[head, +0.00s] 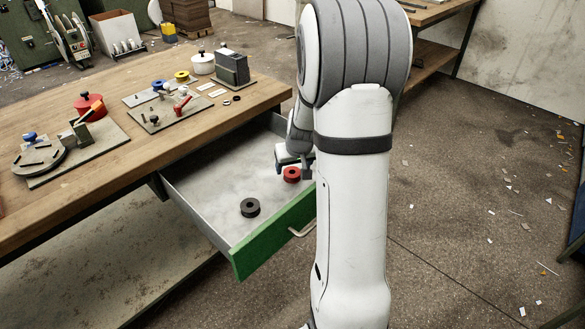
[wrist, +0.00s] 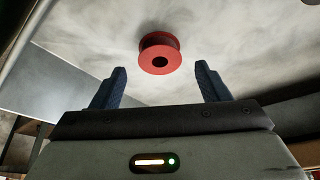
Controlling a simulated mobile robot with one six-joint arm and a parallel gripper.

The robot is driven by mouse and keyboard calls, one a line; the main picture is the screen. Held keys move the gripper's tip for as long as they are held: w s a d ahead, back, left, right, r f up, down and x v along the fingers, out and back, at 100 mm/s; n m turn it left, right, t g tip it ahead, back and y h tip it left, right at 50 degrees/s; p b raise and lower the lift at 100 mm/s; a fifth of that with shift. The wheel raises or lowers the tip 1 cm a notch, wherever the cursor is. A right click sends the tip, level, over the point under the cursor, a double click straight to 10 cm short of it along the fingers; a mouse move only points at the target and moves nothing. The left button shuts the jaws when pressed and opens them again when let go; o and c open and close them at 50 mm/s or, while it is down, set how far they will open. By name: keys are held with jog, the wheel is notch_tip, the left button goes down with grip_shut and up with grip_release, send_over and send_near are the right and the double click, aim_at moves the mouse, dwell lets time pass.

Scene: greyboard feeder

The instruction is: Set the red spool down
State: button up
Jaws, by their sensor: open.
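The red spool (head: 291,175) lies in the open drawer, near its right end and close to the green front. In the wrist view the red spool (wrist: 160,55) stands on the drawer floor (wrist: 100,50), beyond the fingertips and centred between them. My gripper (wrist: 162,82) is open and empty, with a finger on either side and clear space between them. In the head view my gripper (head: 294,160) is beside the spool and partly hidden by my arm.
A black spool (head: 250,207) lies in the drawer, left of the red one. The drawer has a green front (head: 270,235) with a pale handle (head: 302,228). The wooden bench (head: 60,205) above holds fixtures, a red pot (head: 90,106) and a white pot (head: 203,64).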

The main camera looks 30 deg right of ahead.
jog(key=d+p+v, duration=0.1)
jog(key=v, duration=0.8)
jog(key=s+a+r+n+g, duration=0.1)
jog(key=s+a+r, duration=0.1)
jog(key=s+a, duration=0.6)
jog(key=s+a+r+n+g, duration=0.1)
jog(key=s+a+r, duration=0.1)
jog(key=s+a, duration=0.6)
jog(key=s, duration=0.4)
jog(key=shift+a+r+g+y, duration=0.35)
jog(key=shift+g+y, duration=0.05)
jog(key=shift+s, duration=0.15)
